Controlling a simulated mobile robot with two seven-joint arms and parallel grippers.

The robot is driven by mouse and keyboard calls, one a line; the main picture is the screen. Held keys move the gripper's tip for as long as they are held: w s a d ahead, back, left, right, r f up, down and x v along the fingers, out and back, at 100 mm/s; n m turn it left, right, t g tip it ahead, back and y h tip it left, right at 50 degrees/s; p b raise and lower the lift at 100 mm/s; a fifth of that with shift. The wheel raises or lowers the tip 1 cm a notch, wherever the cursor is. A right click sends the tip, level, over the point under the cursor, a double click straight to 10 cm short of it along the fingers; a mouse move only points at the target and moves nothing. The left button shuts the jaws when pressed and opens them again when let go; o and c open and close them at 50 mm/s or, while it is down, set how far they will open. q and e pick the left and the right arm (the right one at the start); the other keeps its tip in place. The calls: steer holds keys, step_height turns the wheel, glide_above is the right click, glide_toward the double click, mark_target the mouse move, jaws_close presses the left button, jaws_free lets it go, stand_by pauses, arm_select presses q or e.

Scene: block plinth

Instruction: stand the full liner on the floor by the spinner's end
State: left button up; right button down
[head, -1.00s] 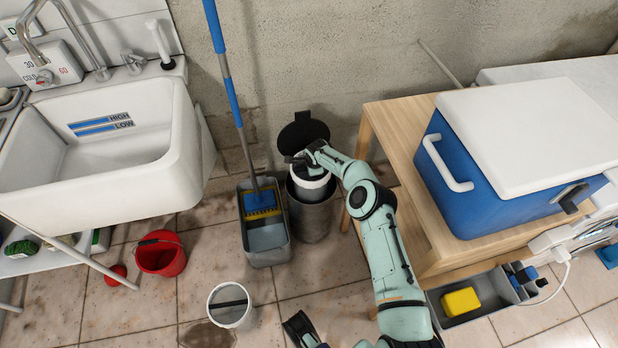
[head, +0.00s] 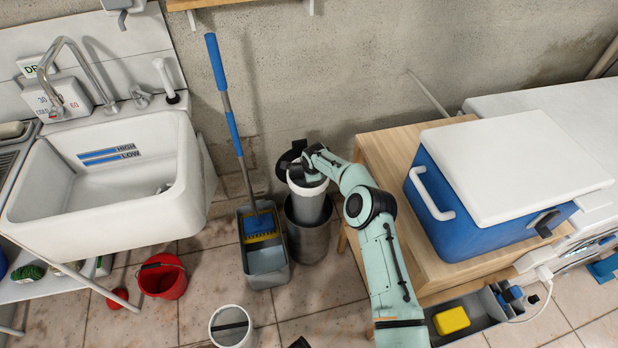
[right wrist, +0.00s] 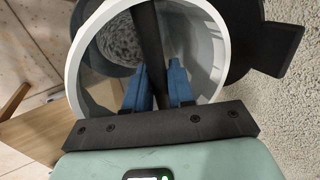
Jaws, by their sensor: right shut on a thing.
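The liner (head: 309,205) is a grey cylinder with a white rim, raised so that its upper part stands above the round grey bin (head: 308,240). Its lower end is still within the bin's mouth. My right gripper (head: 312,164) is shut on the liner's dark bar handle. In the right wrist view the blue fingertips (right wrist: 160,85) meet that bar (right wrist: 148,35) inside the liner's white rim (right wrist: 72,70). Grey speckled matter shows inside. I cannot tell for sure which object is the spinner.
A grey mop bucket (head: 266,262) with a mop stands left of the bin. A red bucket (head: 163,283) and a white bucket (head: 218,322) stand on the floor. A wooden table (head: 385,150) with a blue cooler (head: 427,195) is at right. Tiles before the bin are clear.

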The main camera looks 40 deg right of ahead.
arm_select(q)
steer(key=shift+g, duration=0.4)
steer(key=r+p, duration=0.2)
steer(key=s+r+p, duration=0.1)
steer(key=r+p, duration=0.1)
steer(key=p, duration=0.1)
steer(key=shift+s+r, duration=0.1)
steer(key=shift+r, duration=0.1)
arm_select(e)
step_height(320, 180, up, 13)
steer(key=shift+r, duration=0.1)
stand_by(0.7)
steer(key=shift+a, duration=0.1)
